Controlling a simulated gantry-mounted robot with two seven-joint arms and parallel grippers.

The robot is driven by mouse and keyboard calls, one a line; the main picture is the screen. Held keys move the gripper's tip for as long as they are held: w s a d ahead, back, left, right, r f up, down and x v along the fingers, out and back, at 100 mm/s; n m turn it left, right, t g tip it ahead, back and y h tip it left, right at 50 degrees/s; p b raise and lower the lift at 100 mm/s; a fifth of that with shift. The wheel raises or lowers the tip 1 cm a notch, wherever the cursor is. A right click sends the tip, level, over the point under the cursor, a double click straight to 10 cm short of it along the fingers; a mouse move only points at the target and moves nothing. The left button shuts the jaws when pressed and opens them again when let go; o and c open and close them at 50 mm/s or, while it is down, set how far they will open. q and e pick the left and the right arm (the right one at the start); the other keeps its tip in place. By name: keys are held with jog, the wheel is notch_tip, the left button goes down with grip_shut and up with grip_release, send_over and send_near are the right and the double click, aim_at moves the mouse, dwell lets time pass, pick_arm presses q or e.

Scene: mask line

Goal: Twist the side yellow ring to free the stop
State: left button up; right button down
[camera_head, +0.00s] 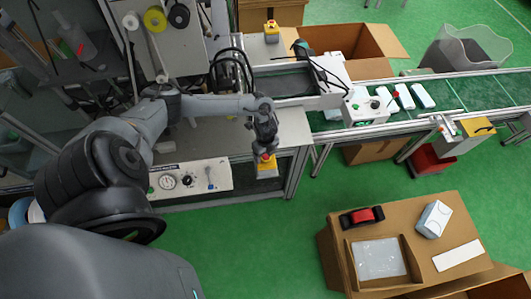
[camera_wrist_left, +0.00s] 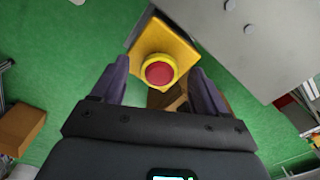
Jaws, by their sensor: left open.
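The emergency stop is a yellow box (camera_head: 267,170) at the front edge of the grey machine table, partly covered by my gripper in the head view. In the left wrist view the yellow box (camera_wrist_left: 170,40) carries a yellow ring (camera_wrist_left: 159,60) around a red button (camera_wrist_left: 159,73). My left gripper (camera_head: 265,150) is above it, and in the wrist view its two dark fingers (camera_wrist_left: 160,85) stand apart on either side of the ring, with visible gaps. Nothing is held. My right gripper is in neither view.
A control panel with a gauge (camera_head: 168,182) lies left of the stop. A conveyor (camera_head: 450,95) with white packs runs to the right. Another yellow box with a red button (camera_head: 271,32) stands at the back. A cardboard box (camera_head: 440,215) stands front right. Green floor is clear between.

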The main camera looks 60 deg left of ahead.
pick_arm(q)
jog(key=c, duration=1.1)
jog(key=shift+m, duration=0.4)
jog(key=m+b, duration=0.1)
jog(key=m, duration=0.2)
jog(key=shift+w+b, duration=0.1)
jog(key=shift+b, duration=0.2)
jog(key=shift+m+b, duration=0.9)
jog(key=shift+m, duration=1.5)
